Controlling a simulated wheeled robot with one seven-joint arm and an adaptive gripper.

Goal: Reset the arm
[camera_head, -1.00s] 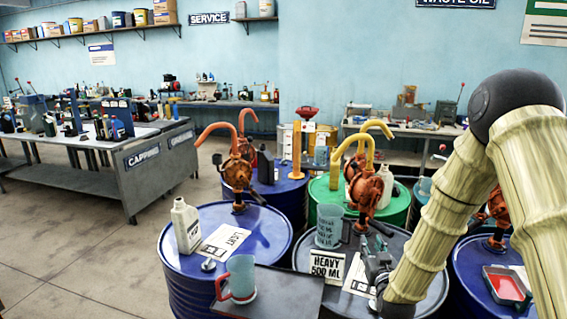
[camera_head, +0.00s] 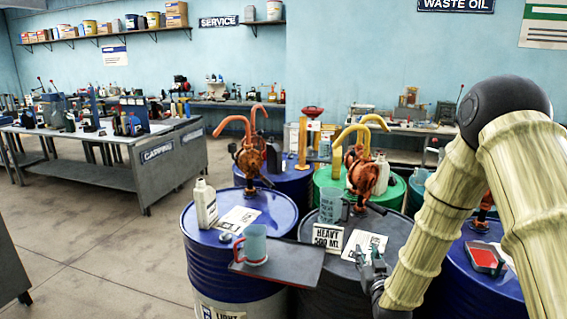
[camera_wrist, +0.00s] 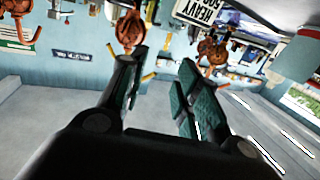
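My gripper (camera_head: 372,262) is at the lower right of the head view, over the near edge of the drum with the "HEAVY 500 ML" sign (camera_head: 327,238). Its two fingers are apart in the wrist view (camera_wrist: 158,82), with nothing between them. My arm comes in from the right, bent at a dark joint. The wrist view is upside down. A teal jug with a red handle (camera_head: 254,245) stands on a dark shelf board (camera_head: 290,270) left of my gripper, apart from it. A translucent measuring cup (camera_head: 330,206) stands on the heavy drum.
A blue drum (camera_head: 200,245) at left bears a white bottle (camera_head: 204,205) and an orange hand pump (camera_head: 250,155). A green drum (camera_head: 320,180) stands behind. A red tray (camera_head: 484,257) is on the right drum. A workbench (camera_head: 165,165) is at left, with open floor before it.

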